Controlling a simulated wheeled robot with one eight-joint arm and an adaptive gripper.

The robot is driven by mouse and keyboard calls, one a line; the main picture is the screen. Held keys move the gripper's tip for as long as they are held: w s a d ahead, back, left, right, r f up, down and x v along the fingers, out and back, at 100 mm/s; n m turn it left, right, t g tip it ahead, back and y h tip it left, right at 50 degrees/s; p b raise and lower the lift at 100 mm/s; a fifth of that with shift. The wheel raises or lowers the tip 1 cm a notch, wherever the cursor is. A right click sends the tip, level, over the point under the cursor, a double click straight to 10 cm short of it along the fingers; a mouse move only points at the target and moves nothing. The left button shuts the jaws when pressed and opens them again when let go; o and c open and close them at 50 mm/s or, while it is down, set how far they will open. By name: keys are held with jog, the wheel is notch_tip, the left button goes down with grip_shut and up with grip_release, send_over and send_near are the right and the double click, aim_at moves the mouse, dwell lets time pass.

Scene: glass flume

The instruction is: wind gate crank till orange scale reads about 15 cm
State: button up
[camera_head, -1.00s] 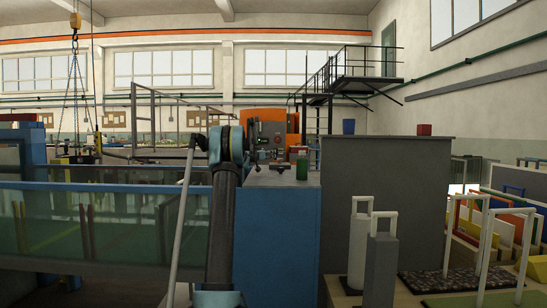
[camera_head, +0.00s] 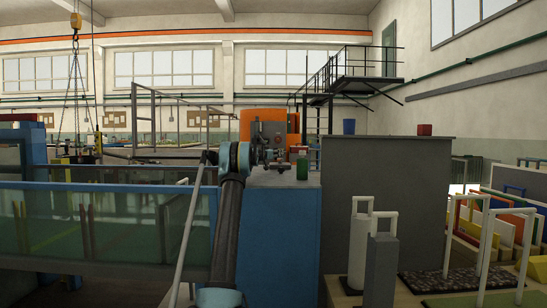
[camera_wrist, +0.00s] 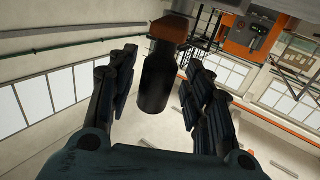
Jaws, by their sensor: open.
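My gripper (camera_wrist: 163,62) is open in the wrist view, with one finger on each side of a dark, bottle-shaped grip (camera_wrist: 157,85). The grip has a brown-orange end (camera_wrist: 172,26) and looks like the crank's handle. Gaps show on both sides of it; whether it lies at the fingers' depth I cannot tell. In the head view my gripper (camera_head: 283,162) is small, above the blue cabinet's top, and its fingers are hard to make out. I cannot make out the crank's arm or a readable orange scale in either view.
A blue cabinet (camera_head: 285,235) stands under my gripper, with a dark green cylinder (camera_head: 302,168) on top. An orange housing (camera_head: 262,122) stands behind. The glass flume (camera_head: 110,220) runs left. A large grey block (camera_head: 385,190) stands right, with grey weights (camera_head: 381,265) before it.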

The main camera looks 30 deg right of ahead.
jog(key=shift+c, duration=0.2)
grip_shut()
jog(key=shift+a, duration=0.1)
jog(key=shift+s+d, duration=0.3)
jog(key=shift+d, duration=0.05)
dwell(0.5)
